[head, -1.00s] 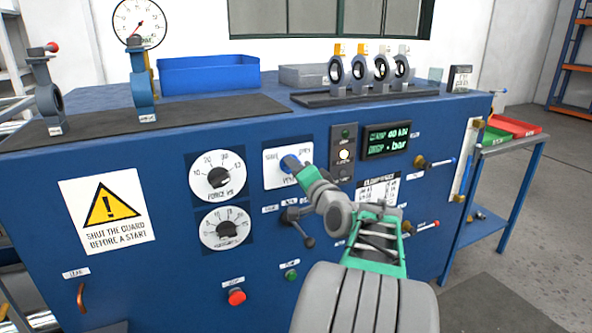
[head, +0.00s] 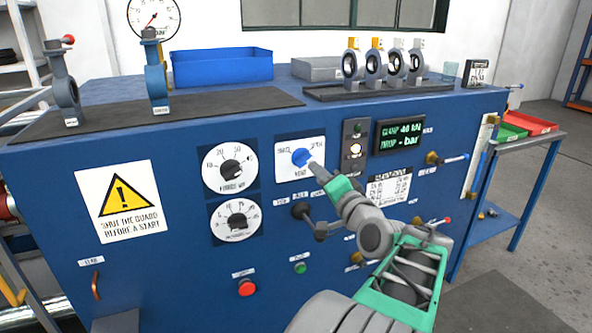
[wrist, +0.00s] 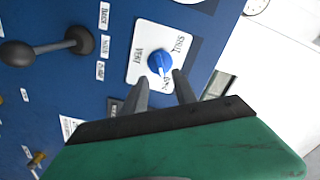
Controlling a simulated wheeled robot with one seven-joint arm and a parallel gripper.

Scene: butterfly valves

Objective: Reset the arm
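A blue selector knob (head: 301,157) sits on a white plate (head: 287,170) on the blue panel front. In the wrist view the knob (wrist: 160,64) lies just beyond my fingertips, and its white mark points toward the label at the lower right of the plate. My gripper (head: 317,171) is just right of and below the knob in the head view. In the wrist view my gripper (wrist: 161,80) has its two dark fingers spread, with nothing held between them. The knob appears clear of the fingers. My arm reaches up from the lower right.
A black lever (head: 310,220) sticks out below the plate, close to my arm. Two dials (head: 231,169) are on the left, and a lamp strip (head: 355,148) and display (head: 400,135) on the right. A side table (head: 537,140) with trays stands at the right.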

